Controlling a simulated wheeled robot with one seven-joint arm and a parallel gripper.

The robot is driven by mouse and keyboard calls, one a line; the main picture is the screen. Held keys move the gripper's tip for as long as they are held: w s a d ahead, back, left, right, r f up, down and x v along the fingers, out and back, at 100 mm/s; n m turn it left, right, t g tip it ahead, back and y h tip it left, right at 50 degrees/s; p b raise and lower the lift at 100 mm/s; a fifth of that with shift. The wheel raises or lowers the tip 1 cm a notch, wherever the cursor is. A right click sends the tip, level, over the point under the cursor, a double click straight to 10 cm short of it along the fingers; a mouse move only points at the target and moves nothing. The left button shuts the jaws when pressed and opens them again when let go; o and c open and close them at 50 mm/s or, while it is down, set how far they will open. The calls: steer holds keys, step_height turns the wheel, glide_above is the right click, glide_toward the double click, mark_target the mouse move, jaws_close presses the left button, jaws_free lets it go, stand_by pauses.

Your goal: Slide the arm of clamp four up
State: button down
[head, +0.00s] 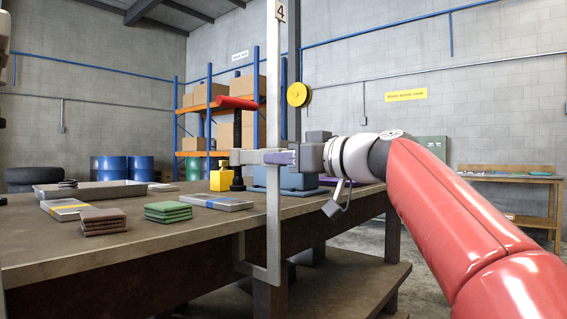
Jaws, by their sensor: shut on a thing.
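Clamp four is an upright grey steel bar (273,215) at the table's front edge, with a "4" tag (280,12) near its top. Its fixed lower jaw (247,268) hooks in below the tabletop. Its sliding arm (248,157) sits partway up the bar, above the tabletop, and reaches left to a dark spindle with a red handle (237,103). My gripper (281,157) comes in from the right and is shut on the sliding arm at the bar. The gripper hides part of the arm; the exact finger contact is hard to see.
A yellow block (222,178) and a blue-grey housing (288,184) stand behind the clamp. Green pads (168,211), brown pads (103,221) and flat boxes lie on the table (150,245) to the left. A yellow disc (298,94) hangs right of the bar.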

mark_target(279, 106)
step_height(279, 106, up, 10)
steer(key=p, duration=0.5)
steer(key=shift+r+p, duration=0.1)
steer(key=shift+p, duration=0.3)
steer(key=c, duration=1.4)
jaws_free()
steer(key=shift+o, duration=0.6)
steer(key=shift+f, duration=0.2)
steer(key=shift+d, duration=0.1)
steer(key=shift+s+d+f+b, duration=0.1)
steer(key=shift+s+d+b, duration=0.1)
steer(key=shift+d+b, duration=0.1)
steer(key=b+v, duration=0.1)
steer(key=v, duration=0.6)
